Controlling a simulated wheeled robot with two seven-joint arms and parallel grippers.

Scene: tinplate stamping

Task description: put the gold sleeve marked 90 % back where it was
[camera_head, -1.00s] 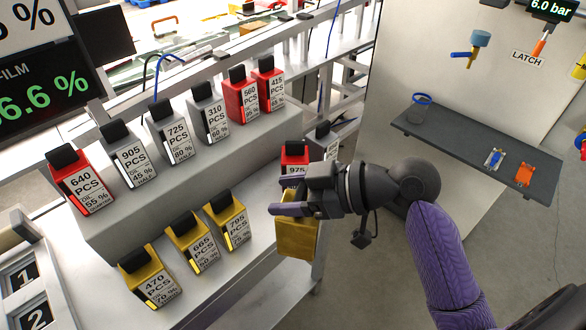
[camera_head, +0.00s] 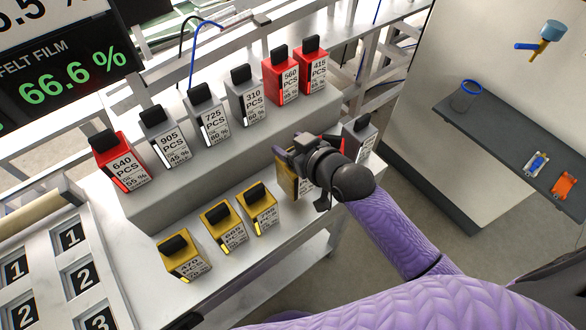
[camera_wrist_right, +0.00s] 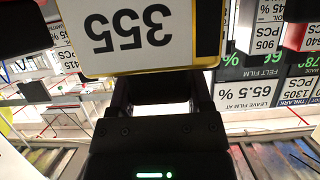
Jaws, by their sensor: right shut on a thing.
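My right gripper (camera_head: 287,155) is shut on a gold sleeve (camera_head: 287,180), held at the right end of the lower step. In the right wrist view the sleeve shows a white label reading 355, upside down, with a gold edge (camera_wrist_right: 222,45). Its percentage is not readable. Three other gold sleeves stand in a row on the lower step: 470 (camera_head: 183,262), 665 (camera_head: 225,230) and another (camera_head: 259,212) at the right. The held sleeve is to the right of this row; whether it touches the step is unclear. My left gripper is not in view.
The raised step (camera_head: 150,202) carries red and grey sleeves, from the red 640 (camera_head: 120,163) to the red 415 (camera_head: 312,67). A grey sleeve (camera_head: 360,137) stands just right of my gripper. Numbered plates (camera_head: 72,236) lie at left. A dark shelf (camera_head: 500,148) is at right.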

